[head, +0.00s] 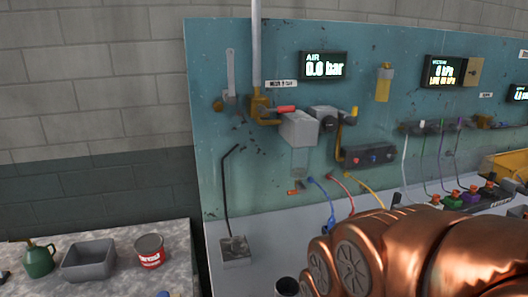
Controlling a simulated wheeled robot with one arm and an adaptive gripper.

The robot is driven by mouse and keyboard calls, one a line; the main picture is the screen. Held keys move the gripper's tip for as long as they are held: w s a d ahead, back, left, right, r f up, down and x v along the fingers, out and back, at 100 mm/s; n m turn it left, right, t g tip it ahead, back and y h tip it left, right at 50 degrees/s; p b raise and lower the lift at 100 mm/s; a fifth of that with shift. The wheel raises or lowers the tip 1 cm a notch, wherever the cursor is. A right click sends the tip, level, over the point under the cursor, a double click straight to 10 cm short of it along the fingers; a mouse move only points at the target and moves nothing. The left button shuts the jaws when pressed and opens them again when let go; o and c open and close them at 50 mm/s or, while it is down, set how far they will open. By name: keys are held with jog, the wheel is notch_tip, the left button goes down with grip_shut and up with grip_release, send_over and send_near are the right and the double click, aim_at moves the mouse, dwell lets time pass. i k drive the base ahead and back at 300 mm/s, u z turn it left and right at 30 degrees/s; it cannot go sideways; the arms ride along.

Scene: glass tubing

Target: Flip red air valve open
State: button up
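The red air valve handle (286,109) is on the teal panel, left of centre in the head view. It lies nearly level, beside a brass fitting (262,107) at the foot of a grey vertical pipe (256,45). A grey box-shaped unit (299,129) sits just below and right of it. The AIR display (324,66) above right reads 0.0 bar. My copper-coloured arm fills the lower right, well below the valve and apart from it in the picture. My gripper is not in view.
Blue (322,198), red (339,188) and yellow (362,187) hoses hang below a dark manifold (369,156). A bent black rod (226,190) stands on a grey block (236,251). A side table holds a green can (38,262), grey tray (89,261) and red tin (149,252).

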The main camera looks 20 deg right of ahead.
aim_at(262, 109)
jog(key=u, duration=0.5)
jog(key=k, duration=1.25)
jog(key=u, duration=0.95)
jog(key=i, duration=1.3)
jog(key=z, duration=0.85)
